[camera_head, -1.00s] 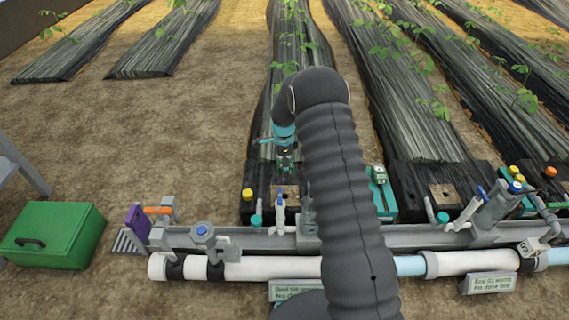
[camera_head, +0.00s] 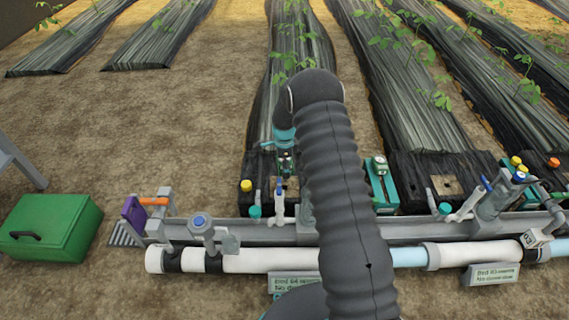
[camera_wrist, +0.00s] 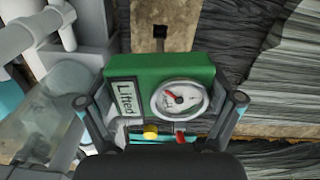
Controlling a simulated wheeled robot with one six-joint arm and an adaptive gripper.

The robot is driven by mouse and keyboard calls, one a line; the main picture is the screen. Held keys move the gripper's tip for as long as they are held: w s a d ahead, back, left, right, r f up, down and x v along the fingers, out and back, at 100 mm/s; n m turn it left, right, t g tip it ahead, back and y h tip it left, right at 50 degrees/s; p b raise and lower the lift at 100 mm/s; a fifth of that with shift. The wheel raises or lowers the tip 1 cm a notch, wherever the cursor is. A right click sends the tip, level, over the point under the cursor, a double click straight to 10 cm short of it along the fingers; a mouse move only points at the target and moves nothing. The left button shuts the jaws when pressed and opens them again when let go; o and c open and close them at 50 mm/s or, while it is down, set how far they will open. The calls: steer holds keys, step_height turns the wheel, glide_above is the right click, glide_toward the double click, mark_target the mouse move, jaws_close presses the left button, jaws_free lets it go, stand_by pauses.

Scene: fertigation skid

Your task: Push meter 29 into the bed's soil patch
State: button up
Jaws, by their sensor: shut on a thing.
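A green box-shaped meter (camera_wrist: 150,72) with a round white dial and a label reading "Lifted" sits between the fingers of my gripper (camera_wrist: 161,102) in the wrist view. My gripper is shut on it. I cannot read a number 29 on it. The bed's soil patch, a tan square (camera_wrist: 173,12) with a small dark hole, lies beyond the meter's upper edge in the wrist view. In the head view my gripper (camera_head: 285,150) hangs just above and behind the soil patch (camera_head: 291,184).
A white valve with a blue handle (camera_head: 279,205) stands close in front of the patch. A yellow cap (camera_head: 246,186) is left of it. A teal unit (camera_head: 382,185) stands to the right. Grey and white pipes (camera_head: 270,261) run along the front. A green case (camera_head: 48,228) sits far left.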

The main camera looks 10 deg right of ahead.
steer(key=shift+f+b, duration=2.05)
steer(key=shift+f, duration=1.55)
steer(key=shift+a+f+b, duration=0.1)
steer(key=shift+f+b, duration=1.45)
steer(key=shift+f, duration=0.4)
steer(key=o, duration=0.9)
steer(key=shift+r, duration=0.1)
steer(key=shift+r+p, duration=1.9)
steer(key=shift+r, duration=2.05)
